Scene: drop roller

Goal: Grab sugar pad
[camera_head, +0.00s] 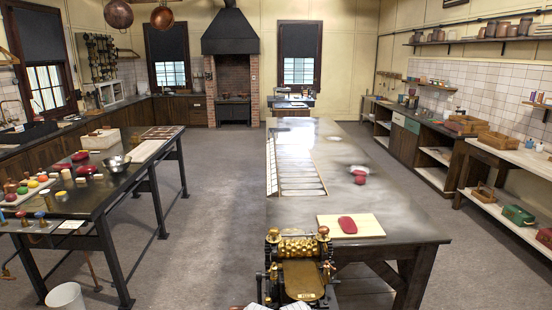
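A red oval pad (347,224), which looks like the sugar pad, lies flat on a light wooden board (373,228) on the near part of the long central table (230,0). Other red rounded pieces, one at the back (81,156) and one nearer (86,170), lie on the left table. A brass roller machine (300,262) stands at the near edge of the central table, left of the board. Neither of my grippers can be made out in this view.
A small red and white item (359,174) and a pale slatted tray (297,177) lie farther back on the central table. A metal bowl (116,163) and several coloured pieces crowd the left table. A white bucket (66,297) stands on the floor. The aisle between the tables is clear.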

